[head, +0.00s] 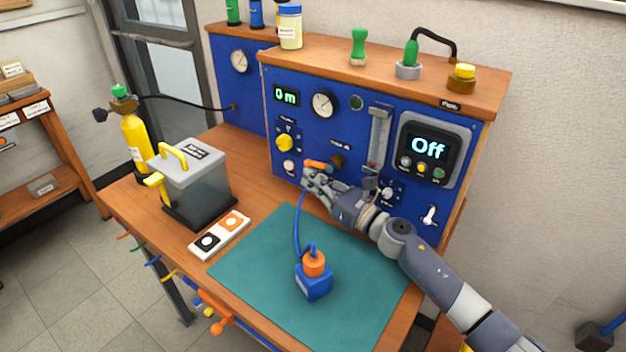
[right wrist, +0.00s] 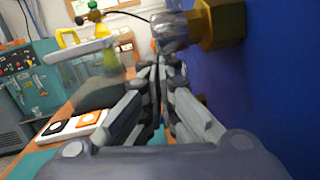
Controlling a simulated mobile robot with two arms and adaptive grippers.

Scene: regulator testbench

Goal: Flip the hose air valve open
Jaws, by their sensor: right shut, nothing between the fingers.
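An orange piece (head: 315,164), which looks like the hose valve's handle, shows at the blue panel just above my right gripper (head: 312,183). Whether the gripper touches it I cannot tell. The blue hose (head: 297,225) runs from beside the gripper down to a blue block with an orange cap (head: 314,265). My right gripper is shut and empty, close in front of the panel. In the right wrist view its fingers (right wrist: 160,75) lie together below a brass-coloured fitting (right wrist: 222,24) with a clear grey end. The gripper hides part of the valve. My left gripper is not in view.
The blue panel (head: 360,105) carries a yellow knob (head: 284,142), gauges and a display reading "Off". A grey box with yellow handles (head: 194,175) and a two-button pad (head: 220,236) stand left of the green mat (head: 262,275). The mat is mostly clear.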

